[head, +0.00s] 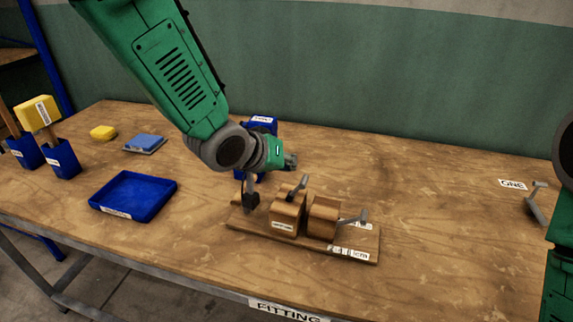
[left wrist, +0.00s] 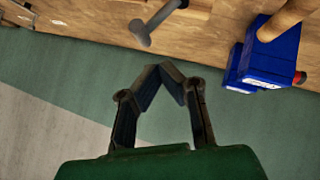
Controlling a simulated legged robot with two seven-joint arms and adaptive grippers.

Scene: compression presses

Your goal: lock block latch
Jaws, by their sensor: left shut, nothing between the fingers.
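A wooden board (head: 300,246) on the bench carries two brown wooden blocks, a left block (head: 286,214) and a right block (head: 323,217). A grey latch lever (head: 298,188) rises on the left block, and another grey lever (head: 354,219) sticks out to the right of the right block. My left gripper (head: 291,161) is above and behind the left block, apart from the lever in the picture. In the left wrist view its fingertips (left wrist: 172,70) meet with nothing between them. A grey lever (left wrist: 148,32) shows beyond them; I cannot tell which one.
A dark clamp-like part (head: 250,196) stands at the board's left end. A blue bin (head: 264,124) is behind my left wrist. A blue tray (head: 133,196), a yellow block (head: 103,132) and blue holders (head: 63,158) are left. A grey hooked part (head: 535,203) lies right; the bench between is clear.

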